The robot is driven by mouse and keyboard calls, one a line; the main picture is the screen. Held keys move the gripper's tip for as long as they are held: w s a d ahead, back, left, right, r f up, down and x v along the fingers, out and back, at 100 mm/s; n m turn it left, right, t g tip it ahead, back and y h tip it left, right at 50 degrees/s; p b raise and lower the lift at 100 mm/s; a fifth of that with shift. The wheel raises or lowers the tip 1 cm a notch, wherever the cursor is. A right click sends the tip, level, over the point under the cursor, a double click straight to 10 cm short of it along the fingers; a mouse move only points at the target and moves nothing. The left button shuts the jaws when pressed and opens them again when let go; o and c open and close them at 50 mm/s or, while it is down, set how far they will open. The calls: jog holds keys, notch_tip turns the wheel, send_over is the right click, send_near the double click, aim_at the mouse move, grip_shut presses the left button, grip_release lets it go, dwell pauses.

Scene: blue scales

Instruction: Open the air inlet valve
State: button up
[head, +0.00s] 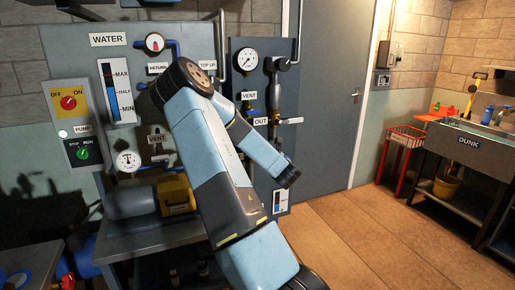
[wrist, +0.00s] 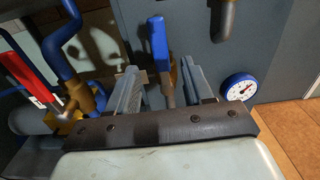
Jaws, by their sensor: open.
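In the wrist view, my gripper (wrist: 161,82) is open, its two grey fingers pointing away from the camera. A blue lever handle (wrist: 158,42) stands up between the fingers, with a gap visible on both sides. A brass-coloured fitting shows partly behind it. No label is readable there, so I cannot confirm that this lever is the air inlet valve. In the head view, the panel with labels WATER (head: 107,39), VENT and OUT is partly covered by my arm, and my gripper is hidden.
In the wrist view, a blue pipe (wrist: 62,45) with a brass fitting is left of the fingers, and a round gauge (wrist: 239,88) is to the right. In the head view, a pump (head: 135,200) sits on a bench, a sink (head: 465,150) stands at the far right, and the floor between is clear.

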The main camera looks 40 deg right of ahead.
jog(key=shift+v, duration=2.15)
